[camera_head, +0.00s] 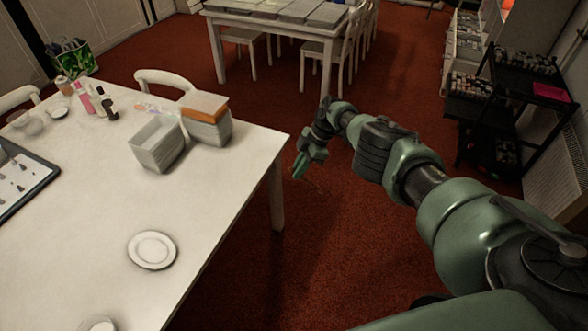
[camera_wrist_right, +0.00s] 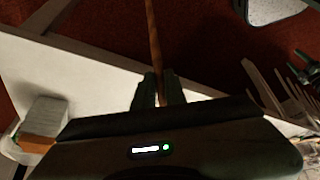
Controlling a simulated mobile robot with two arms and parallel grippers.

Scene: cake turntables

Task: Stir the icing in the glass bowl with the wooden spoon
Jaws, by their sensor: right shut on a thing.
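My right gripper (camera_head: 299,170) hangs beyond the right edge of the white table, over the red floor. In the right wrist view, its fingers (camera_wrist_right: 158,88) are shut on the thin wooden handle of the spoon (camera_wrist_right: 152,40). The handle runs away from the fingers to the top edge of that view; the spoon's head is out of view. In the head view the spoon is too thin and dark to make out clearly. A small pale bowl (camera_head: 28,123) stands at the table's far left; I cannot tell whether it is glass or holds icing. My left gripper is not in view.
A black shelf (camera_head: 512,110) stands at right. The table's middle is mostly bare.

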